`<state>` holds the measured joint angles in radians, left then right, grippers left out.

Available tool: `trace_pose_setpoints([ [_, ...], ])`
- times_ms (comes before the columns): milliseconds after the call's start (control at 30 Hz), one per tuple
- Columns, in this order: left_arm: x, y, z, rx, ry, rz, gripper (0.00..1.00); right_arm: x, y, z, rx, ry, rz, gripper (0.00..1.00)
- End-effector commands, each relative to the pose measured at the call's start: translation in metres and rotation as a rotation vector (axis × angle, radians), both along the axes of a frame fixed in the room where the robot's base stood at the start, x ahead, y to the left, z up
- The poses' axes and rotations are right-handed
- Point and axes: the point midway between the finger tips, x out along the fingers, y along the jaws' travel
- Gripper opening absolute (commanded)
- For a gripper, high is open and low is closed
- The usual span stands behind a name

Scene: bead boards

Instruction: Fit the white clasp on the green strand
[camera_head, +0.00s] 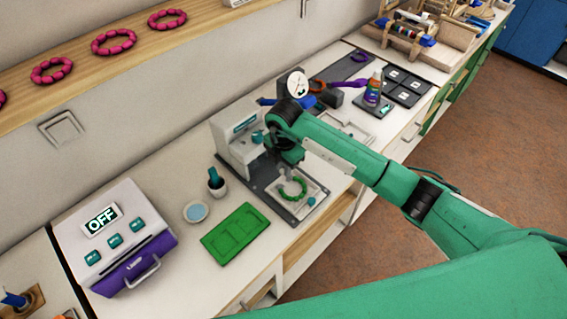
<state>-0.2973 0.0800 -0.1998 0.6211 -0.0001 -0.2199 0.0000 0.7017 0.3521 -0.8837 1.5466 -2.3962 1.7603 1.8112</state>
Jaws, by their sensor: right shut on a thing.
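The green strand (306,187) is a ring of beads lying on the white plate of a dark-based press. My right gripper (289,168) points down at the press, just above and behind the strand. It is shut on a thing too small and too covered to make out. I cannot pick out the white clasp. My left gripper is not in view.
The white press head (236,138) stands close behind my right gripper. A white and purple machine reading OFF (103,219) is further left. Pink bead rings (113,42) lie on the shelf.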

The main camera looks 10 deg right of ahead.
Motion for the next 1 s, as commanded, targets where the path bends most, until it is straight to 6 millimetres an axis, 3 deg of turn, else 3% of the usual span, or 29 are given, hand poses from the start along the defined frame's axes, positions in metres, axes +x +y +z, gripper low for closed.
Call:
trace_pose_setpoints([
  [200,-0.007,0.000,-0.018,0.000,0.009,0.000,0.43,0.000,0.000,-0.024,0.001,0.001,0.000,0.00],
  [500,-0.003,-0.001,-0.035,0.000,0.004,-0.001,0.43,0.000,0.000,-0.049,-0.001,0.000,0.001,0.00],
  [1000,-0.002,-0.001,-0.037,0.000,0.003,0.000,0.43,0.000,0.000,-0.052,0.000,0.000,0.002,0.00],
])
